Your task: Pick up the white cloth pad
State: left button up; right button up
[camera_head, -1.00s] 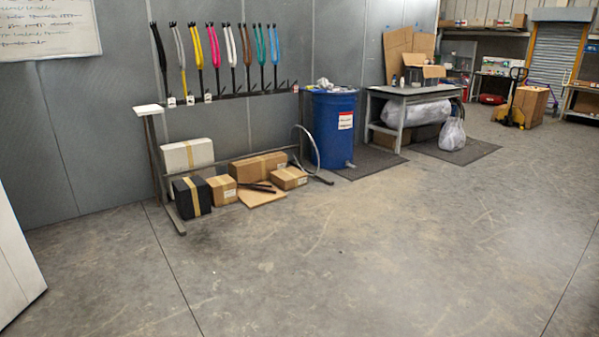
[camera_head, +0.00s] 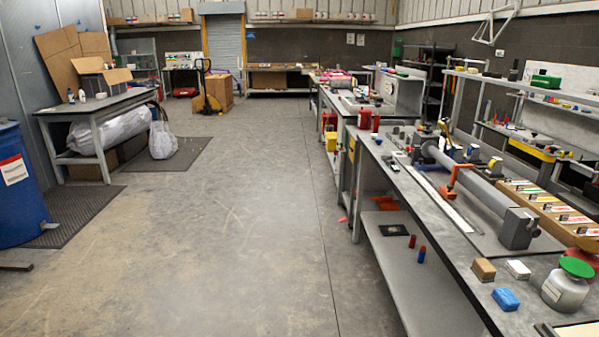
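A small white pad-like block (camera_head: 518,269) lies on the near end of the long grey workbench (camera_head: 452,262) at the right; it looks like the white cloth pad. A tan block (camera_head: 484,270) sits just to its left. A blue block (camera_head: 505,299) lies in front of it. A metal pot with a green lid (camera_head: 566,290) stands to its right. Neither of my grippers is in view.
A long grey cylinder fixture (camera_head: 470,185) and a tray of labelled boxes (camera_head: 550,212) stand farther back on the bench. A blue drum (camera_head: 18,190) and a grey table (camera_head: 95,106) are at the left. The concrete floor (camera_head: 230,230) between is clear.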

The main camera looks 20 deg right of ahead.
aim_at(517, 268)
jog(key=i+l+z, duration=0.1)
jog(key=i+z, duration=0.15)
jog(key=i, duration=0.45)
jog(key=i+z, duration=0.2)
jog(key=i, duration=0.5)
jog(key=i+j+z, duration=0.25)
jog(key=i, duration=0.45)
jog(key=i+z, duration=0.25)
jog(key=z, duration=0.15)
jog(key=i+z, duration=0.2)
jog(key=z, duration=0.2)
jog(key=i+j+z, duration=0.15)
jog(key=z, duration=0.25)
jog(key=i+j+z, duration=0.2)
jog(key=z, duration=0.2)
